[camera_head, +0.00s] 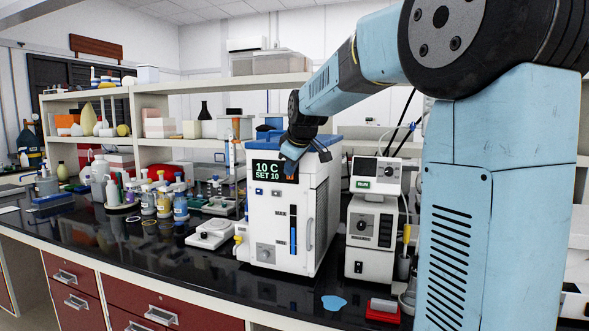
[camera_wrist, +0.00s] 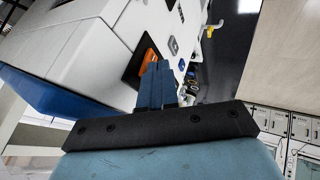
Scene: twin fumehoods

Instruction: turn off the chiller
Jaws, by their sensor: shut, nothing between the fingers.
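The chiller (camera_head: 308,215) is a white box with a blue top, standing on the black bench in the middle of the head view. Its dark display (camera_head: 267,171) is lit and reads "10 C" and "SET 10". My gripper (camera_head: 290,163) is shut and empty at the upper right of the chiller's front, over the display panel's right part. In the wrist view its closed fingers (camera_wrist: 158,72) point at the dark panel, close to an orange part (camera_wrist: 150,57), partly hidden by them. I cannot tell whether they touch it. The chiller's white body (camera_wrist: 90,48) fills the upper left there.
A white instrument (camera_head: 372,225) with knobs stands just right of the chiller. A small white device (camera_head: 211,234) and several bottles are to its left. A red-and-white block (camera_head: 382,310) and a blue patch (camera_head: 334,302) lie in front. The bench ahead of the chiller is mostly clear.

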